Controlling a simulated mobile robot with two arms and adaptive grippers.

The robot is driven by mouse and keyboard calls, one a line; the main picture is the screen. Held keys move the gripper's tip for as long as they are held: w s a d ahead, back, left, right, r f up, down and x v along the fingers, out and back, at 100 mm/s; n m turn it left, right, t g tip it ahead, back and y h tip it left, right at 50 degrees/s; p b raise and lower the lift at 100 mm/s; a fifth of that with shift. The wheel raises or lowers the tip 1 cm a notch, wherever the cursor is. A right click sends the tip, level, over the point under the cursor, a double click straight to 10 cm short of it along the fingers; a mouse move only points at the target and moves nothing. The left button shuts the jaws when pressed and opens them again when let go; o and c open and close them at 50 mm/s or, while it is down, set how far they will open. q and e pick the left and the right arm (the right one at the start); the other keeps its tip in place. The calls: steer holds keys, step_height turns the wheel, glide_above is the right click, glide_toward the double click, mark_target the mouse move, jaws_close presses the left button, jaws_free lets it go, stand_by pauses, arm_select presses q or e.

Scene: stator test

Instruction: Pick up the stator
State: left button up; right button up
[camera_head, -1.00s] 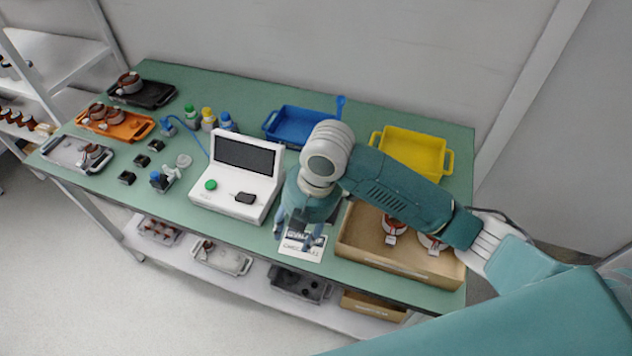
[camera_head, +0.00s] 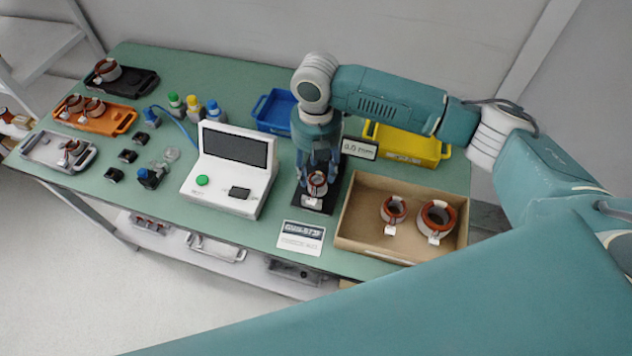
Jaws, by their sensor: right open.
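A small stator (camera_head: 317,184), a copper and white ring, stands on a black plate (camera_head: 310,202) right of the white test device. My right gripper (camera_head: 316,176) points down over this stator, with its fingers around or just above it. It is open; the fingers partly hide the stator, and I cannot tell whether they touch it. Two more stators, a smaller one (camera_head: 393,210) and a larger one (camera_head: 437,218), sit in the cardboard box (camera_head: 358,236) at the right. My left gripper is not in view.
The white test device (camera_head: 228,205) stands close left of the gripper. A small display reading 0.0 mm (camera_head: 359,149), a blue bin (camera_head: 268,115) and a yellow bin (camera_head: 440,152) are behind. Orange (camera_head: 117,119), black (camera_head: 145,80) and grey trays (camera_head: 40,148) with stators stand at left.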

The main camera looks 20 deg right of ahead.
mark_target(317, 178)
step_height(317, 178, down, 3)
steer(key=shift+s+f+p, duration=0.1)
steer(key=shift+f+p, duration=0.1)
steer(key=shift+p, duration=0.25)
steer(key=shift+d+f, duration=0.1)
steer(key=shift+f, duration=0.1)
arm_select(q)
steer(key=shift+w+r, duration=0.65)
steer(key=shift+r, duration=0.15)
arm_select(e)
steer(key=c, duration=1)
steer(key=shift+c, duration=0.2)
